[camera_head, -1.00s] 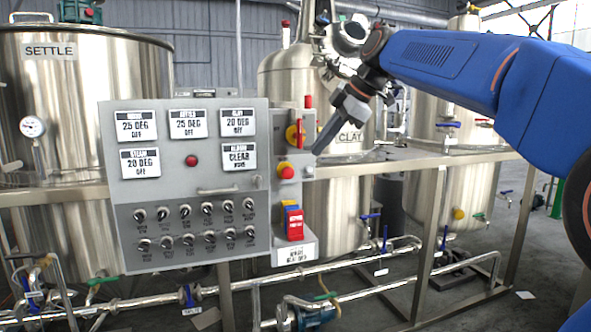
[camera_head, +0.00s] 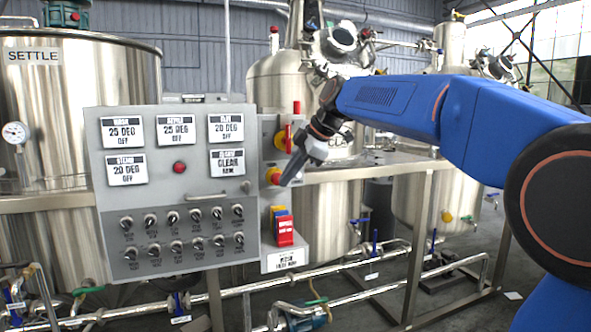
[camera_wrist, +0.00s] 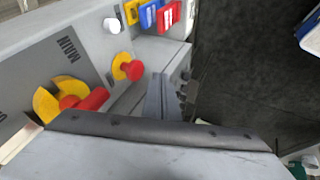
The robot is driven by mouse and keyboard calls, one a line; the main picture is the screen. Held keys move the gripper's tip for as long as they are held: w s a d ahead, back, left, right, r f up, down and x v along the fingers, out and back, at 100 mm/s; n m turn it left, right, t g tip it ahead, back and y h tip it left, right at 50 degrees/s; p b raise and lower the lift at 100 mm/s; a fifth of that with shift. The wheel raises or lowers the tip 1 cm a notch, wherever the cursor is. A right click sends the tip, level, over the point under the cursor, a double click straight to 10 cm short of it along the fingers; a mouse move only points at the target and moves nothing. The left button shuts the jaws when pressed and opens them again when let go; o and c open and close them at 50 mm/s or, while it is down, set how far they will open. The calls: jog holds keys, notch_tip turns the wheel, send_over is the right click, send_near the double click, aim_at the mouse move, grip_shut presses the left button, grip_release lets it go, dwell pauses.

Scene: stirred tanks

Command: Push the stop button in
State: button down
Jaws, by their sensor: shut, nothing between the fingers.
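The stop button is a red mushroom head on a yellow collar (camera_head: 273,176), on the grey side panel right of the main control panel. It also shows in the wrist view (camera_wrist: 132,69), standing out from the panel face. My gripper (camera_head: 287,181) is shut and empty, its fingertips pointing down-left just to the right of the button in the head view. In the wrist view my fingers (camera_wrist: 163,88) are right of the red head and a little below it, with a visible gap. I see no contact, and the button looks undepressed.
A red and yellow rotary main switch (camera_head: 283,139) sits just above the button, near my gripper. Coloured tags (camera_head: 284,229) hang below it. The control panel (camera_head: 180,275) with knobs and displays is to the left. Steel tanks (camera_head: 85,120) and pipes stand behind.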

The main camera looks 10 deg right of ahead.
aim_at(276, 178)
jog(key=shift+w+a, duration=0.15)
jog(key=shift+w, duration=0.5)
jog(key=shift+w+a, duration=0.15)
jog(key=shift+w, duration=0.45)
jog(key=shift+w, duration=0.1)
